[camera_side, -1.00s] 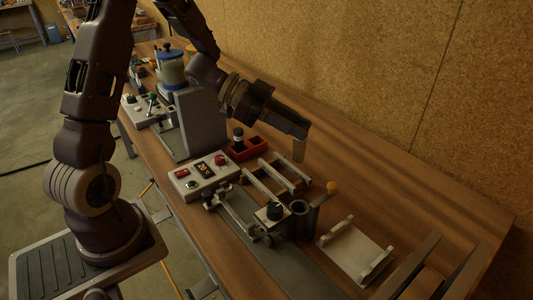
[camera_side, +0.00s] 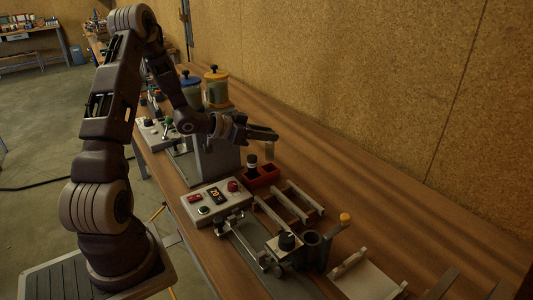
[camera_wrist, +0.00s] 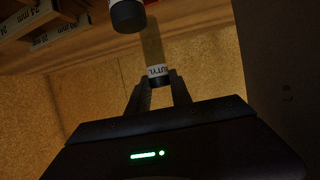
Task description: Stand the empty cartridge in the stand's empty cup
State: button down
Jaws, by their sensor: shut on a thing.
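My gripper (camera_side: 272,137) is shut on the cartridge (camera_side: 269,151), which looks pale and see-through and hangs roughly upright below the fingers. In the wrist view my gripper (camera_wrist: 160,84) grips the cartridge (camera_wrist: 153,42) at its end with a white label reading "BUTYL". The red stand (camera_side: 262,183) is on the bench below the gripper. A dark-capped cartridge (camera_side: 252,165) stands in its left cup; it also shows in the wrist view (camera_wrist: 127,15). The right cup looks empty. The held cartridge appears above the stand's right side, apart from it.
A control box with buttons (camera_side: 218,200) and a pale rack of bars (camera_side: 290,205) are in front of the stand. A grey block (camera_side: 215,158) and two lidded jars (camera_side: 215,90) stand behind. The bench towards the cork wall is clear.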

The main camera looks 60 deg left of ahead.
notch_tip(320, 180, down, 6)
jog(key=shift+r, duration=0.1)
jog(key=c, duration=1.2)
grip_release()
jog(key=shift+o, duration=0.2)
jog(key=v, duration=1.2)
